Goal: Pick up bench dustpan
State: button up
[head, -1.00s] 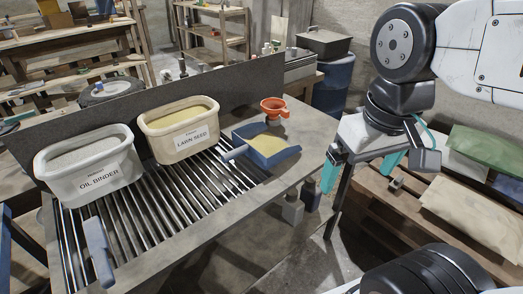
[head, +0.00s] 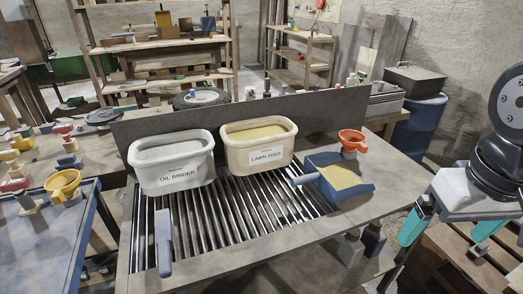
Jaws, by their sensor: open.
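The blue bench dustpan (head: 364,190) lies on the right part of the workbench, beside the slatted grate. It holds a pale yellow material, and its lighter handle (head: 307,179) points left over the slats. My gripper (head: 449,232) has teal fingers. It is open and empty at the right edge of the head view, to the right of the bench and apart from the dustpan.
On the bench (head: 285,243) stand an oil binder tub (head: 171,176), a lawn seed tub (head: 260,157) and an orange funnel (head: 352,137). A blue-grey handled tool (head: 163,243) lies on the grate. A dark panel (head: 335,110) rises behind. A blue table (head: 50,235) is at left.

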aim_at(338, 182)
jog(key=u, duration=0.9)
jog(key=i, duration=0.4)
jog(key=z, duration=0.8)
